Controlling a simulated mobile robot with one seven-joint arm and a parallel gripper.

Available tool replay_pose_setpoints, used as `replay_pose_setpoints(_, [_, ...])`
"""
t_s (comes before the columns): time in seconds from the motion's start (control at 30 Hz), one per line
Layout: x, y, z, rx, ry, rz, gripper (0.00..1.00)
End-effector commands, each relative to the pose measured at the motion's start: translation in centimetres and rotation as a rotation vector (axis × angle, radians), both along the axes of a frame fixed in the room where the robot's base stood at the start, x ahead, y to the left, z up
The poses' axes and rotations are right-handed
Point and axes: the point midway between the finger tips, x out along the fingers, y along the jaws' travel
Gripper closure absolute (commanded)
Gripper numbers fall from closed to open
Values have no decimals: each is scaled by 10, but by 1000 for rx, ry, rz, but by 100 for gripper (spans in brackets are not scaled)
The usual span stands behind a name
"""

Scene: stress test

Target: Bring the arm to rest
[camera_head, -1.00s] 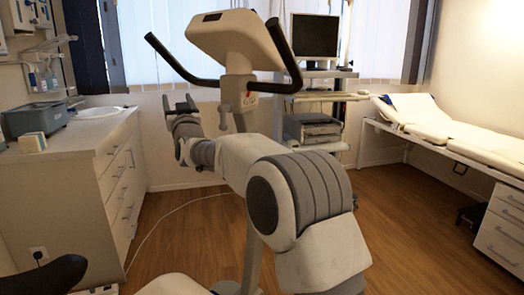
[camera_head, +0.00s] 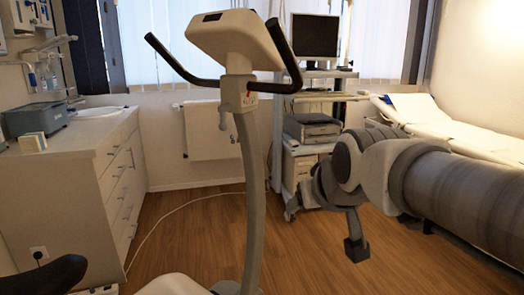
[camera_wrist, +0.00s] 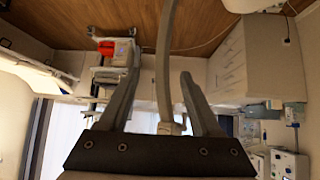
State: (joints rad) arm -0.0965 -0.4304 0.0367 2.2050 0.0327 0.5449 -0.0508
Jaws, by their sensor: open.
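My gripper (camera_head: 356,248) hangs low at the end of my arm in the head view, over the wooden floor and right of the exercise bike. My arm comes in from the right edge and bends down at the wrist. In the wrist view my gripper (camera_wrist: 160,66) shows two dark fingers spread apart with nothing held between them. The bike's post (camera_wrist: 165,70) appears behind the gap between the fingers; its distance from them is hard to tell.
The exercise bike (camera_head: 249,180) stands in the middle. A wheeled cart with a monitor (camera_head: 315,36) stands behind my gripper. A treatment bed (camera_head: 440,125) lies right, partly hidden by my arm. White drawers (camera_head: 120,185) stand left.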

Motion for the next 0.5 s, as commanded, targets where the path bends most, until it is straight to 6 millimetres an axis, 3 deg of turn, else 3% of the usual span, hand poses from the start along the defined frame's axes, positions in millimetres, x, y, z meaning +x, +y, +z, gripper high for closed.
replay_pose_setpoints(0.03, [-26, -13, -12, -4, 46, -28, 35])
replay_pose_setpoints(0.1, [-58, -26, -31, -7, 115, -61, 35])
replay_pose_setpoints(0.37, [-161, -58, -95, -5, 337, -168, 35])
replay_pose_setpoints(0.4, [-158, -57, -74, -5, 335, -164, 35])
replay_pose_setpoints(0.5, [-156, -56, -51, -6, 335, -162, 35])
